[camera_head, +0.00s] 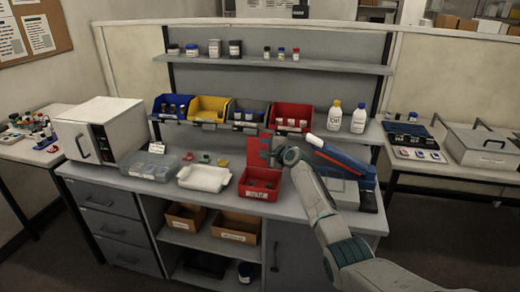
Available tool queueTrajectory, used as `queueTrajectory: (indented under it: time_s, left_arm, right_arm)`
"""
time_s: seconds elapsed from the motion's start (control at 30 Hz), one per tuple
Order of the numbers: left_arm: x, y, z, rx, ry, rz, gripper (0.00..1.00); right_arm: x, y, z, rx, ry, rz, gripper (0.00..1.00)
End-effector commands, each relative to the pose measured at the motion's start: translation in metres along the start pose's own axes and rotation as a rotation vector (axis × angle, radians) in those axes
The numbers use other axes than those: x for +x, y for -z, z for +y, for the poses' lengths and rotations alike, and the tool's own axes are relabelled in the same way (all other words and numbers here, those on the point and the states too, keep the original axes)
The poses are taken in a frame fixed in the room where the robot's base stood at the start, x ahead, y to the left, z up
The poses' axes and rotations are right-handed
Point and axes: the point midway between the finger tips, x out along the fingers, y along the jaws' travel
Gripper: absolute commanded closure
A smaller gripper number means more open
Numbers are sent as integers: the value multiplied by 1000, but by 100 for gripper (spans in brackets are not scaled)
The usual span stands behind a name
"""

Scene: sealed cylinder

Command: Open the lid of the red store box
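The red store box (260,192) stands near the front edge of the bench, right of the white tray. Its top is open and dark items show inside. A red panel (250,144), which looks like its lid, stands up behind the box opening. My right gripper (265,147) is at the right side of this panel, above the box, and covers part of it. Whether the fingers touch or grip the panel is too small to tell. My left gripper is not in view.
A white tray (204,178) and a clear box (151,167) stand left on the bench, by a white oven-like device (101,130). A blue and white device (340,160) stands right, partly behind my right arm. Coloured bins (208,109) and bottles (358,118) line the low shelf.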

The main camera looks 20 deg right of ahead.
Motion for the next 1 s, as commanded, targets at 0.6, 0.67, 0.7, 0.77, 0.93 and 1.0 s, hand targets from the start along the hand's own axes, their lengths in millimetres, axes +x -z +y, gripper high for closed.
queueTrajectory:
  time_s: [0.6,0.67,0.7,0.77,0.93,1.0]
  left_arm:
    - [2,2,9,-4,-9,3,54]
    - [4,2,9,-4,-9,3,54]
    - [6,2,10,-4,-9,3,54]
    - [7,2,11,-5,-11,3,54]
    - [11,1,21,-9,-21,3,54]
    - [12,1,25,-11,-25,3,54]
  right_arm:
    - [-50,4,3,-1,1,0,72]
    - [-61,5,3,-1,1,1,72]
    - [-67,6,4,-1,2,0,72]
    - [-76,6,4,0,0,0,72]
    - [-97,7,4,3,-1,0,72]
    - [-102,8,3,3,0,0,72]
